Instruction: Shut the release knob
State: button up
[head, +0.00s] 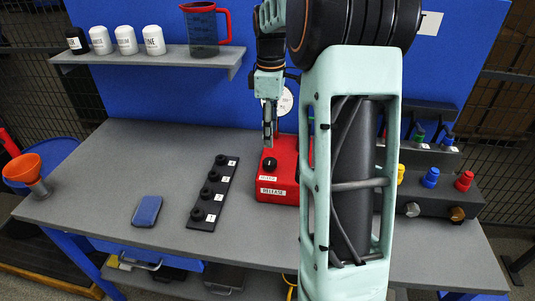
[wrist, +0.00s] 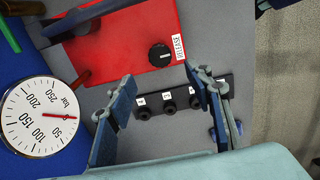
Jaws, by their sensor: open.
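The release knob (head: 269,164) is a round black knob with a white mark, on top of a red box (head: 283,190) labelled RELEASE. In the wrist view the knob (wrist: 160,55) sits just beyond the fingertips, near the label, with its white line across it. My gripper (head: 268,142) points down above the back of the red box, apart from the knob. In the wrist view my gripper (wrist: 160,75) is open, with nothing between its fingers. My arm hides the right part of the box in the head view.
A pressure gauge (wrist: 38,117) stands close to the left finger in the wrist view. A black strip (head: 211,192) with several numbered knobs lies left of the box. A blue pad (head: 147,211) and an orange funnel (head: 22,168) are farther left. Coloured knobs (head: 431,177) stand right.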

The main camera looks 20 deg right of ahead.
aim_at(270, 161)
notch_tip(270, 161, down, 10)
jog(key=shift+r, duration=0.1)
dwell(0.4)
jog(key=c, duration=1.2)
